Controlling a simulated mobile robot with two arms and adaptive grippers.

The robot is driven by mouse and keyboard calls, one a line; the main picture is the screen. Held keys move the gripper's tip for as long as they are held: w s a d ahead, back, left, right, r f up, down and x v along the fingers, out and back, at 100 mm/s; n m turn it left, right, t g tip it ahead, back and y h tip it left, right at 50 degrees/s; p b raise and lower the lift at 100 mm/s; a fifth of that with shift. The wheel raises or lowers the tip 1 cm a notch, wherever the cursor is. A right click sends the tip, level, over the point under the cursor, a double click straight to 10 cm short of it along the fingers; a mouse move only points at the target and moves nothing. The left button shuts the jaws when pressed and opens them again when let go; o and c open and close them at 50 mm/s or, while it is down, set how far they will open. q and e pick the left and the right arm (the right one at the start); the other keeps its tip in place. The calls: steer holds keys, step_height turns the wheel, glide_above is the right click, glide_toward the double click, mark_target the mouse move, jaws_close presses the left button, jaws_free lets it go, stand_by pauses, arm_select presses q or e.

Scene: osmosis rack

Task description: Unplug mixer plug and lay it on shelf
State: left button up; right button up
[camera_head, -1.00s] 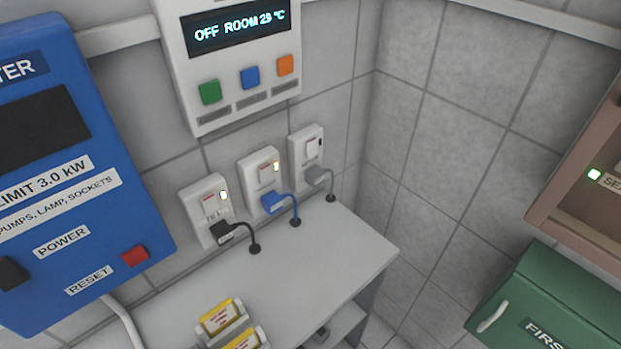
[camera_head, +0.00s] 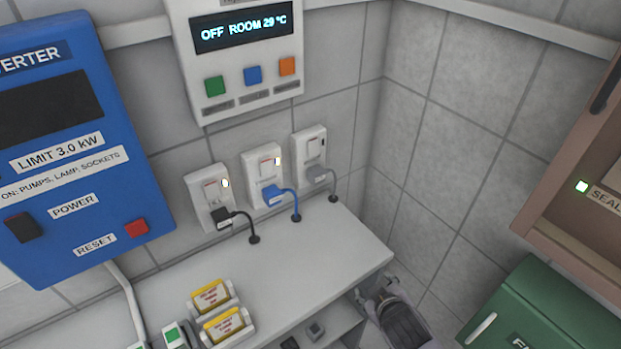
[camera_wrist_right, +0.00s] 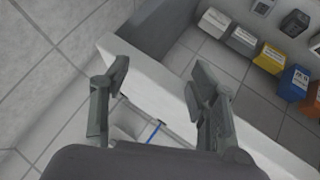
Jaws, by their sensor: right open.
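Three plugs sit in a row of wall sockets in the head view: a black plug (camera_head: 222,218) at left, a blue plug (camera_head: 272,195) in the middle and a grey plug (camera_head: 317,174) at right. Each has a cord running down to the white shelf top (camera_head: 305,262). I cannot read which one is the mixer plug. My right gripper (camera_wrist_right: 160,75) is open and empty in the right wrist view, over a pale panel edge. Part of my right arm shows low at the right of the shelf in the head view, away from the plugs. My left gripper is out of view.
A blue inverter box (camera_head: 75,150) hangs at left and a white control panel (camera_head: 243,95) hangs above the sockets. Yellow-topped packs (camera_head: 212,298) stand at the shelf's front. A green first-aid box (camera_head: 545,315) and brown cabinet (camera_head: 560,215) are at right. The shelf's right part is clear.

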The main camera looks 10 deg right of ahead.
mark_target(320, 179)
steer(key=w+r+n+t, duration=0.1)
steer(key=w+r, duration=0.1)
steer(key=w, duration=0.1)
steer(key=w+r+n+t, duration=0.2)
steer(key=w+r, duration=0.1)
steer(key=w+d+r+n+t, duration=0.1)
steer(key=w+r+t, duration=0.1)
steer(key=w+r, duration=0.1)
steer(key=shift+w, duration=0.6)
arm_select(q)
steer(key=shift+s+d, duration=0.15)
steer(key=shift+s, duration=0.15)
arm_select(e)
steer(key=w+a+r+n+t+y, duration=0.2)
steer(key=w+a+r+n+y, duration=0.2)
steer(key=w+n+y, duration=0.4)
steer(key=shift+w+a+n+t, duration=0.35)
steer(key=shift+w+n, duration=0.2)
steer(key=shift+n, duration=2.05)
steer(key=shift+r, duration=0.1)
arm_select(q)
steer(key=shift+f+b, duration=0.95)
arm_select(e)
steer(key=shift+x, duration=4.5)
steer(key=shift+r, duration=0.1)
steer(key=shift+c, duration=0.4)
